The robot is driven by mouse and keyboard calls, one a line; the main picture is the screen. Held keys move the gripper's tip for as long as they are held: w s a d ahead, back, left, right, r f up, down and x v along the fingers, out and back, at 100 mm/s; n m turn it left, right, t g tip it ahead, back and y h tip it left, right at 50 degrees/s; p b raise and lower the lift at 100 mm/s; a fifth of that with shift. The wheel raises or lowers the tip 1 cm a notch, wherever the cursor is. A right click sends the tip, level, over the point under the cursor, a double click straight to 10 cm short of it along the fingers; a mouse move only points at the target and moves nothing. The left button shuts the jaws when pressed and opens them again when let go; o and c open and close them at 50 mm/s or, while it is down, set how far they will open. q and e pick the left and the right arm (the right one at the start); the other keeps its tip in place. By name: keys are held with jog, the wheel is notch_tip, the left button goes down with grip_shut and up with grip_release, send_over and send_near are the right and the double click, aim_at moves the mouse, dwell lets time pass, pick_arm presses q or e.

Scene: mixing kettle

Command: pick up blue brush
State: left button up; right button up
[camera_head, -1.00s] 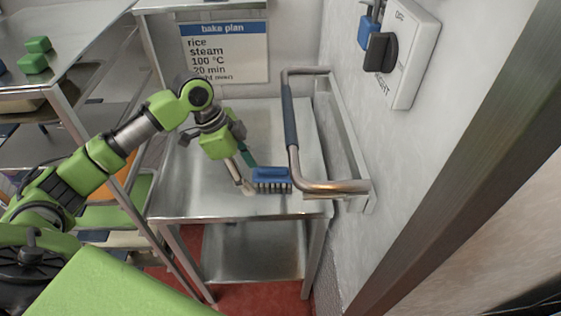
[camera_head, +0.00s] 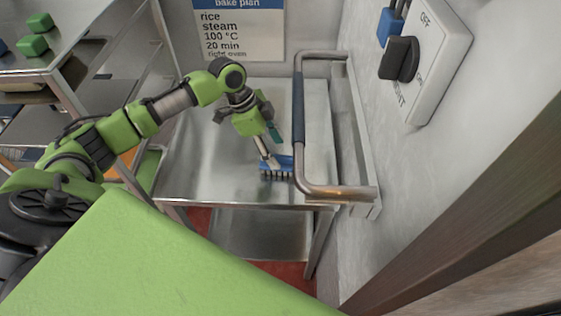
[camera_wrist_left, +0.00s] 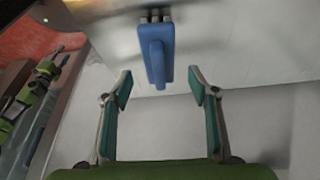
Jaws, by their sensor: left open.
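The blue brush (camera_head: 284,163) with dark bristles lies on the steel table (camera_head: 195,170) near its front edge, beside the bent metal handle. My left gripper (camera_head: 272,150) is open, with its fingers down at the brush and partly in front of it. In the left wrist view the brush (camera_wrist_left: 155,54) shows its blue back and raised grip. There it lies beyond the open fingertips of my left gripper (camera_wrist_left: 160,85), roughly midway between them, and nothing is held. My right gripper is not in view.
A bent metal handle (camera_head: 298,120) with a dark blue grip stands at the table's right, close to the brush. A wall switch box (camera_head: 435,60) is at the upper right. A rack with green blocks (camera_head: 33,44) is at the left. The table's left part is clear.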

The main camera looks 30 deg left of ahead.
aim_at(279, 156)
pick_arm(q)
jog(key=shift+p+x, duration=0.6)
jog(key=shift+x, duration=1.5)
jog(key=shift+s+r, duration=0.1)
jog(key=c, duration=1.2)
jog(key=shift+c, duration=0.2)
jog(key=shift+r+b, duration=0.5)
jog(key=shift+r, duration=0.1)
jog(key=s+d+r+b, duration=0.2)
jog(key=s+r, duration=0.4)
jog(key=s+d+r+b, duration=0.2)
jog(key=s+r, duration=0.3)
jog(key=s, duration=0.2)
jog(key=shift+d+r+b, duration=0.25)
jog(key=shift+r+b, duration=0.1)
jog(key=shift+r, duration=0.05)
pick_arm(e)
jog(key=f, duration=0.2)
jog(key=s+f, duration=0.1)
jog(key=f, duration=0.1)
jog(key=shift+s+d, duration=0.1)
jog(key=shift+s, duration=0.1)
pick_arm(q)
jog(key=shift+s, duration=0.1)
